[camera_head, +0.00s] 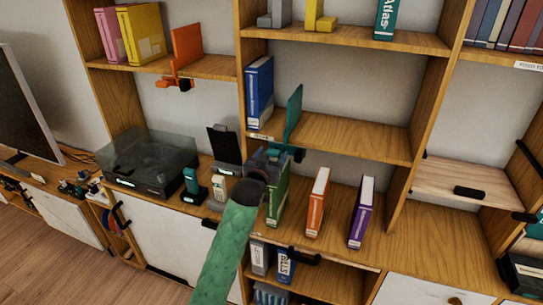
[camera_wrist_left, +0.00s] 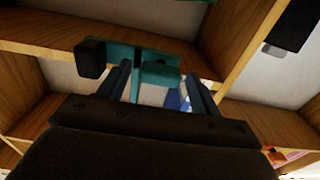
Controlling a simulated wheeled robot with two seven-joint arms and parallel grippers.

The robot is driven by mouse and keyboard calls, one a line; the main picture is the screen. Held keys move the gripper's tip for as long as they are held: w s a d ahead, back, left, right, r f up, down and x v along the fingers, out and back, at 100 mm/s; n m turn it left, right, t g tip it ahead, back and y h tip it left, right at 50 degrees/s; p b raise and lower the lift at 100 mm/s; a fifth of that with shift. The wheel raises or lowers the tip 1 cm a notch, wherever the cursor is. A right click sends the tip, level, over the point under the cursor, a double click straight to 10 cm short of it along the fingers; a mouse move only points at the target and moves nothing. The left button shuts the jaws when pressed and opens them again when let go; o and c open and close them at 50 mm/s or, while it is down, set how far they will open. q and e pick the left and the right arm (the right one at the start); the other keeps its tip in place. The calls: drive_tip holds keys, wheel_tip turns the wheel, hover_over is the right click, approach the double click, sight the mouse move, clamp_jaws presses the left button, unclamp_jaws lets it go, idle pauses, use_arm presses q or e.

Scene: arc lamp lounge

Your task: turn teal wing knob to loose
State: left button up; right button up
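The teal bookend (camera_head: 293,116) stands upright at the edge of the middle shelf, with its clamp (camera_head: 297,153) under the shelf board. In the left wrist view the teal clamp and its wing knob (camera_wrist_left: 158,76) show under the shelf edge. A black block (camera_wrist_left: 90,58) is at the clamp's left end. My left gripper (camera_head: 272,158) is just below the shelf board, beside the clamp. In the wrist view its two fingers (camera_wrist_left: 157,82) are apart, one on each side of the teal knob. Contact is unclear. My right gripper is not in view.
Below my gripper stand a green book (camera_head: 277,205), an orange book (camera_head: 318,202) and a purple book (camera_head: 361,212). A blue book (camera_head: 259,92) stands on the shelf above. An orange bookend (camera_head: 186,45) is at upper left; a turntable (camera_head: 150,162) is at left.

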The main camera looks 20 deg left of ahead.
use_arm(q)
drive_tip(key=c, duration=0.9)
drive_tip(key=shift+o, duration=0.2)
